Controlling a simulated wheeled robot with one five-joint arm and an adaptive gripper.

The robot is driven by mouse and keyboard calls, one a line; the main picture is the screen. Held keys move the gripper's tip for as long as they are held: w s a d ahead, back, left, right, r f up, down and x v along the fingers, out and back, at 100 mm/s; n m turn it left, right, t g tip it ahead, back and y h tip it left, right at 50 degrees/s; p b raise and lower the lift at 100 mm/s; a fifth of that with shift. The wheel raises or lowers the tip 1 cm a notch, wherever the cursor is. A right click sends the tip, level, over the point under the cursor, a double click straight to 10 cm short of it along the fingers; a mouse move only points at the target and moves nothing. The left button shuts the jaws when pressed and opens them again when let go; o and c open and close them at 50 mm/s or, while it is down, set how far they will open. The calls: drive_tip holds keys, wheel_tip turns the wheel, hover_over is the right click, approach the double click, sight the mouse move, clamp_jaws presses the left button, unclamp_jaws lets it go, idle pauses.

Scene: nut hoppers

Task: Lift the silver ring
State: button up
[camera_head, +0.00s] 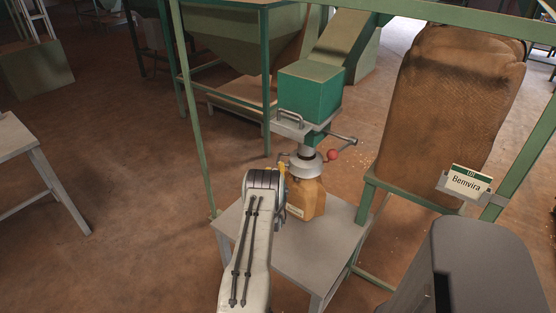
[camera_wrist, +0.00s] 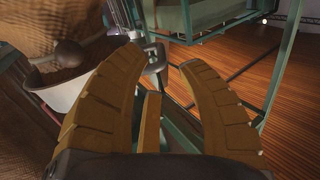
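The silver ring (camera_head: 305,164) sits around the top of a tan bag (camera_head: 312,196), under the green dispenser (camera_head: 310,90) in the head view. A rounded pale metal rim (camera_wrist: 68,92) at the left of the wrist view may be this ring; I cannot tell for sure. In the head view, my gripper is mostly hidden behind my wrist, close to the left side of the ring and bag.
The bag stands on a grey table (camera_head: 310,250). A lever with a red knob (camera_head: 332,154) sticks out right of the ring, and a metal handle (camera_head: 289,118) is above. Green frame posts (camera_head: 190,110) surround the station. A large brown sack (camera_head: 450,110) stands right.

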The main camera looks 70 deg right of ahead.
sight(278, 160)
drive_tip(key=shift+p+x, duration=0.9)
drive_tip(key=shift+x, duration=1.5)
drive_tip(key=shift+d, duration=0.3)
drive_tip(key=shift+b+x, duration=0.5)
drive_tip(key=shift+x, duration=0.35)
drive_tip(key=shift+w+r, duration=0.1)
clamp_jaws()
